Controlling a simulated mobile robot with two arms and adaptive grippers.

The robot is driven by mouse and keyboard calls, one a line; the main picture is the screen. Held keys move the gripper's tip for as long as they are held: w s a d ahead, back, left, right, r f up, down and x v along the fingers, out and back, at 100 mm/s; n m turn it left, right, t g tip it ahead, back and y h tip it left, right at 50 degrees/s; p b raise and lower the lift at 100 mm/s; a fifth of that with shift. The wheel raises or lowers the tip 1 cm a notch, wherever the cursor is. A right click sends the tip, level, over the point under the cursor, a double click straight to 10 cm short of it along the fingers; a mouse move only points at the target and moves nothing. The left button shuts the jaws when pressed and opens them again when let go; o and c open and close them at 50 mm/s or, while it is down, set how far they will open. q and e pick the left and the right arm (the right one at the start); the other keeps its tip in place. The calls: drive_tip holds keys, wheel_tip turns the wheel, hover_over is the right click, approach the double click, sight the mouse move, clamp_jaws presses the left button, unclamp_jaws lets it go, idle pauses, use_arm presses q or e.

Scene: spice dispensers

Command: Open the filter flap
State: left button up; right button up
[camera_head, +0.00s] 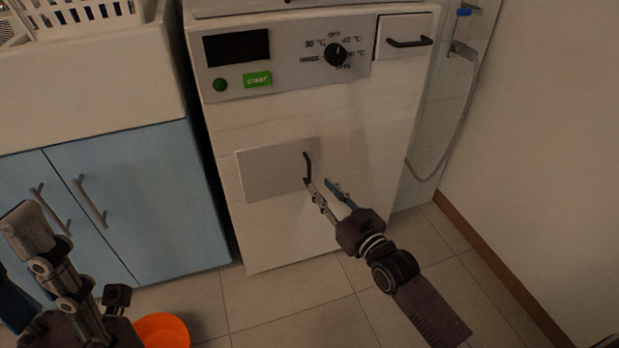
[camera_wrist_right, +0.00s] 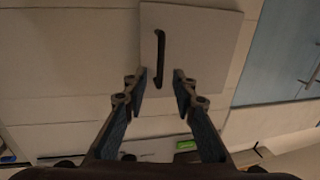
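The filter flap (camera_head: 268,172) is a pale square panel low on the front of the white washing machine (camera_head: 370,120). It lies flush and closed. Its dark upright handle (camera_head: 307,167) is at the flap's right edge. My right gripper (camera_head: 320,186) is open just below and in front of the handle. In the right wrist view the flap (camera_wrist_right: 205,50) and its handle (camera_wrist_right: 160,58) are ahead, with the handle in line with the gap between the open fingers (camera_wrist_right: 160,85). My left gripper (camera_head: 25,225) is at the lower left, away from the machine; its opening is unclear.
A blue cabinet (camera_head: 160,190) with a white top stands left of the machine. An orange bowl (camera_head: 162,331) is on the tiled floor. A grey hose (camera_head: 455,130) hangs by the right wall. The floor before the machine is clear.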

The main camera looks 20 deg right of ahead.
sight(310, 175)
drive_tip(key=b+x, duration=0.2)
drive_tip(key=x, duration=0.5)
drive_tip(key=shift+w+a+b, duration=0.1)
drive_tip(key=shift+w+b, duration=0.05)
drive_tip(key=shift+b, duration=0.2)
clamp_jaws()
